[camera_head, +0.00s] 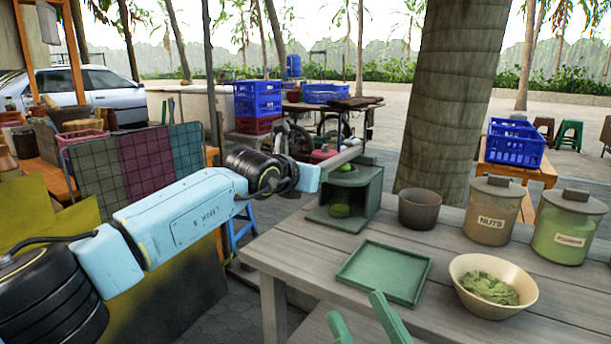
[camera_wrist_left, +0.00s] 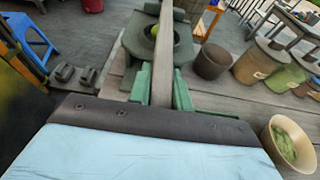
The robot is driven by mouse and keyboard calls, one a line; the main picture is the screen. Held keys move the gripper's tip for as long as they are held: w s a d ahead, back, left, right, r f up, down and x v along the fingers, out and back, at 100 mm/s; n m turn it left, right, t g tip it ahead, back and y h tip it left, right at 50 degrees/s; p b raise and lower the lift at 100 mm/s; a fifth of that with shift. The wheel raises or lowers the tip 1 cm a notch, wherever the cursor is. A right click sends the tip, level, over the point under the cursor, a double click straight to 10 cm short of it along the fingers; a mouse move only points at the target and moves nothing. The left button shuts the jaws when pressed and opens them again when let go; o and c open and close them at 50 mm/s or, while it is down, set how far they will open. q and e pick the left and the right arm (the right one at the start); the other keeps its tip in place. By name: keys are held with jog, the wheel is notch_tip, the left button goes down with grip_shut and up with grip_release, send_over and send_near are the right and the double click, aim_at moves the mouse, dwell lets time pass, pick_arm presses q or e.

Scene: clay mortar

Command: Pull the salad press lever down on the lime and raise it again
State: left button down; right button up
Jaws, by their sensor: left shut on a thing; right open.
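The green salad press (camera_head: 373,195) stands at the left back of the wooden table. Its lever (camera_head: 343,157) is a grey bar, roughly level, above the press. It runs up the middle of the left wrist view (camera_wrist_left: 164,70). My left gripper (camera_wrist_left: 161,90) is shut on the lever, one green finger on each side. The lime (camera_wrist_left: 154,31) shows in the round hole on top of the press, partly hidden by the lever. Another green round thing (camera_head: 340,210) sits in the lower opening. My right gripper (camera_head: 364,318) is open and empty at the bottom of the head view.
A green tray (camera_head: 384,272) lies empty in front of the press. A dark cup (camera_head: 419,209), a nuts jar (camera_head: 491,211), a green-filled jar (camera_head: 568,227) and a bowl of greens (camera_head: 492,287) stand to the right. A tree trunk rises behind the table.

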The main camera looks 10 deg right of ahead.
pick_arm(q)
jog(key=shift+s+d+f, duration=0.1)
jog(key=shift+d+f, duration=0.1)
pick_arm(e)
jog(key=shift+s+r+t+y, duration=0.2)
jog(key=shift+r+t+y, duration=0.1)
pick_arm(q)
jog(key=c, duration=1.7)
grip_release()
jog(key=o, duration=0.4)
jog(key=shift+w+d+f, duration=0.15)
jog(key=shift+w, duration=0.05)
jog(key=shift+a, duration=0.2)
pick_arm(e)
jog(key=shift+w, duration=0.1)
